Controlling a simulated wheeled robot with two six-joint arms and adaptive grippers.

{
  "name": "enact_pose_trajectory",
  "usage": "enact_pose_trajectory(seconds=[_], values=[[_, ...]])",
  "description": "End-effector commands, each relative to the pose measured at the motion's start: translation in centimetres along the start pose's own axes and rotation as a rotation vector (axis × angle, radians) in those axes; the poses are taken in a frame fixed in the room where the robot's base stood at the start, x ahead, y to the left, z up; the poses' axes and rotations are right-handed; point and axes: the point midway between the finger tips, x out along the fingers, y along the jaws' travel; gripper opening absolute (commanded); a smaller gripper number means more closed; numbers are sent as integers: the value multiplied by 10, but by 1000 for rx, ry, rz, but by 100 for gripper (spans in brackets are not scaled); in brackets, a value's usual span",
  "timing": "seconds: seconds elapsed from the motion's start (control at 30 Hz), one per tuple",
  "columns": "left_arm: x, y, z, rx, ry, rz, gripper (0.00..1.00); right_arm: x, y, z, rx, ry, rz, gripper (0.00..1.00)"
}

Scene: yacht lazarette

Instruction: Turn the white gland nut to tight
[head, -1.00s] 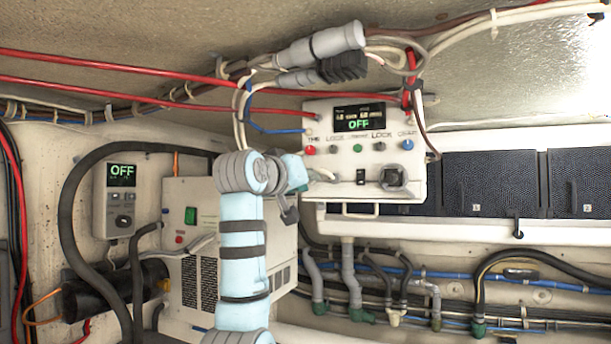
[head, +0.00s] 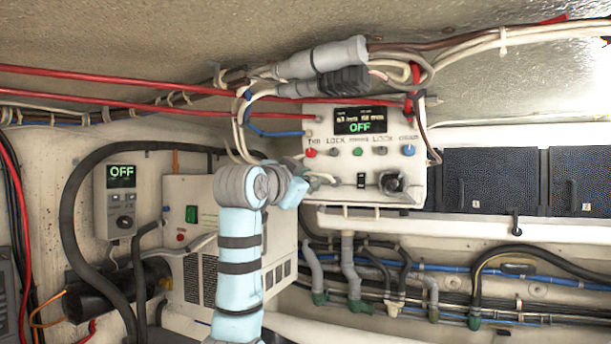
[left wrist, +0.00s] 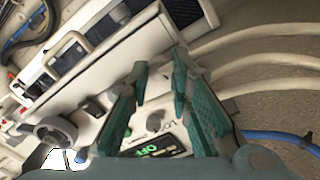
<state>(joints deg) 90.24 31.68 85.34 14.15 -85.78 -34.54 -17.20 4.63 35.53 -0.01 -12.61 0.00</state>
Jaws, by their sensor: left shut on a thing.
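The white control box (head: 345,195) with an OFF display hangs in the middle of the head view. My left gripper (head: 298,188) is at that side, shut on what I take to be the white gland nut. The nut itself is hidden behind the gripper in the head view. In the left wrist view the teal fingers (left wrist: 158,75) stand apart in front of the box face, and the nut cannot be made out between them. My right gripper is not in view.
A grey connector pair (head: 322,60) and cable bundle hang above the box. Red cables (head: 130,78) cross the upper left. A white vented unit (head: 180,232) stands behind my arm. Hoses (head: 350,270) run below, and dark panels (head: 500,180) lie to the right.

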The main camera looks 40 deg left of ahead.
Motion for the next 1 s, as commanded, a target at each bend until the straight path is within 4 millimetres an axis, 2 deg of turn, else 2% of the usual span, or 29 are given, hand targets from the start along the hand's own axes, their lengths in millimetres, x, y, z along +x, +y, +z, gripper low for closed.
enact_pose_trajectory(seconds=[0.1, 0.4, 0.93, 0.97, 1.0], values=[[0, -2, -2, 76, 0, -2, 0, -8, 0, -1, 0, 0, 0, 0], [0, -1, -2, 195, 2, -3, 0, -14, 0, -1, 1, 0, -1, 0], [-1, -1, -1, 220, 4, -4, 0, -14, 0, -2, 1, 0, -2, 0], [-1, -1, -1, 220, 4, -4, 24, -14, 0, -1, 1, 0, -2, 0], [-1, -1, -1, 220, 4, -4, 30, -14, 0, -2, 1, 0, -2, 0]])
